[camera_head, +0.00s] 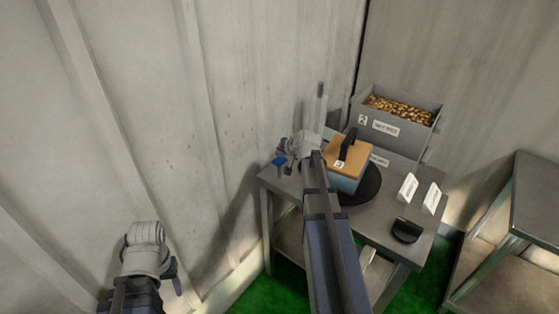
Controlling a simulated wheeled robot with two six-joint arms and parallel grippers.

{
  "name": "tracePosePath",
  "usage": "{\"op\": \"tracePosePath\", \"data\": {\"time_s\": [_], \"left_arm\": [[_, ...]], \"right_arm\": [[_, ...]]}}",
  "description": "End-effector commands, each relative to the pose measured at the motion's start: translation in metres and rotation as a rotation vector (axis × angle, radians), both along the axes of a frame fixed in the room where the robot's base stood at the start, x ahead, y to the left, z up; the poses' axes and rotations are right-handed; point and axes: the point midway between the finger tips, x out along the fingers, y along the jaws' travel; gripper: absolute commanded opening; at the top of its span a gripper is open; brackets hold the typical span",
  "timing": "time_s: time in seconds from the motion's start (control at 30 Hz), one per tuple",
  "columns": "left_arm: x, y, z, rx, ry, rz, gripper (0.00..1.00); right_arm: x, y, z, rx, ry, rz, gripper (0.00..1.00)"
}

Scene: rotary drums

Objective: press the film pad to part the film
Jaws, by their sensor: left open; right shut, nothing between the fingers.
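No part is plainly marked as the film pad, and I cannot tell which it is. A dark rounded pad (406,231) lies at the front right of the grey table (385,222). A small blue piece (279,161) shows beside my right gripper (303,143); I cannot tell what it belongs to. My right gripper is shut and empty over the table's back left corner, left of a blue box with an orange lid (347,150). Its arm hides part of the table. My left gripper (147,238) is open and empty, low by the wall at left. I see no film clearly.
The box stands on a black round disc (372,188). A grey bin (393,139) of brownish pieces stands behind. Two white cards (407,187) stand at right. An upright grey bar (320,105) rises behind my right gripper. Another table (540,190) is at far right.

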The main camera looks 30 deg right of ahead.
Motion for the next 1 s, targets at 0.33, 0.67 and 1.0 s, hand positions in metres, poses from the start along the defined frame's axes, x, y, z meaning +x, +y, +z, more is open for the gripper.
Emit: {"op": "tracePosePath", "data": {"time_s": [0.33, 0.67, 1.0], "left_arm": [[0.0000, 0.0000, -0.0030, 0.000, 0.000, 0.000, 0.57], [0.0000, 0.0000, -0.0084, 0.000, 0.000, 0.000, 0.57], [0.0000, 0.0000, -0.0094, 0.000, 0.000, 0.000, 0.57]], "right_arm": [[0.0000, 0.0001, -0.0030, 0.000, 0.000, 0.000, 0.00], [0.0000, 0.0001, -0.0084, 0.000, 0.000, 0.000, 0.00], [0.0000, 0.0001, -0.0093, 0.000, 0.000, 0.000, 0.00]]}}
